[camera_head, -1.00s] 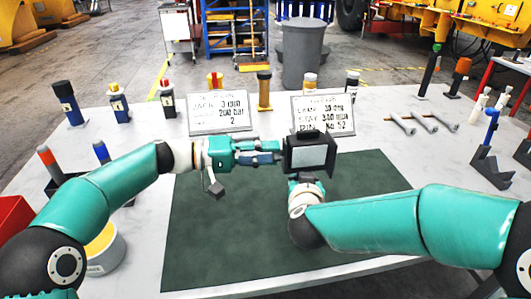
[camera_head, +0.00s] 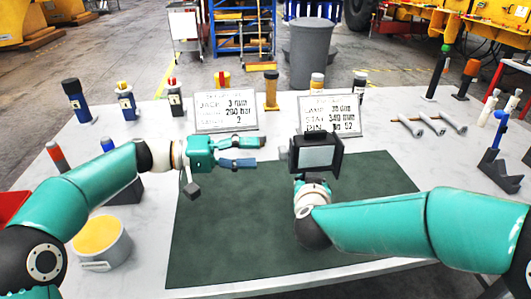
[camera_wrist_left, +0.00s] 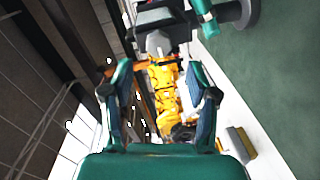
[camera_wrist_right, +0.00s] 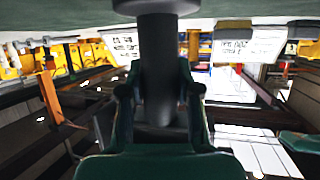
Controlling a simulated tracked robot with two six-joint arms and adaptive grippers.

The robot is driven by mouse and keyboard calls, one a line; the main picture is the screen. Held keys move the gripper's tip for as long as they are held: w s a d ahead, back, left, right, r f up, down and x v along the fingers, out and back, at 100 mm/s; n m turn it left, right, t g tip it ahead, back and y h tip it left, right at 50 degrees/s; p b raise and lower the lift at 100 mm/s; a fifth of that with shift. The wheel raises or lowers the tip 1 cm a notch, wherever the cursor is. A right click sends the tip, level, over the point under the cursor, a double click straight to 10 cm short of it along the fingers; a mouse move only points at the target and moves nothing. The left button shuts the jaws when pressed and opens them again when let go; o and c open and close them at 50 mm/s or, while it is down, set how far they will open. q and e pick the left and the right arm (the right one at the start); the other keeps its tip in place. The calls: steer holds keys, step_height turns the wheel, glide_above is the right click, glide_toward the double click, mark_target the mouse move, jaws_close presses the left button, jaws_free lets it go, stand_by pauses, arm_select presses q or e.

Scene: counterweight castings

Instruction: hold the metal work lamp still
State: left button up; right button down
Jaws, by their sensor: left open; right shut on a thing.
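The metal work lamp (camera_head: 316,154) is a black boxy head with a pale grey face, held upright above the green mat (camera_head: 235,240). My right gripper (camera_wrist_right: 161,92) is shut on the lamp's dark round stem (camera_wrist_right: 160,65); in the head view the lamp and wrist largely hide its fingers. My left gripper (camera_head: 257,152) is open and empty, left of the lamp, its fingers pointing towards it with a clear gap. In the left wrist view its fingers (camera_wrist_left: 163,90) stand apart, with a dark part, probably of the lamp, at the top.
Two printed sign cards (camera_head: 226,112) (camera_head: 331,115) stand behind the mat. Bottles and posts line the table's back. A white tub (camera_head: 101,242) with a yellow top stands at left. Metal rods (camera_head: 428,124) and a dark V-shaped stand (camera_head: 498,172) are at right. The mat's front is clear.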

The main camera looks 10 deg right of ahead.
arm_select(q)
steer(key=a, duration=0.6)
steer(key=shift+a+r, duration=0.2)
arm_select(e)
steer(key=c, duration=0.7)
jaws_free()
arm_select(q)
steer(key=shift+w, duration=0.1)
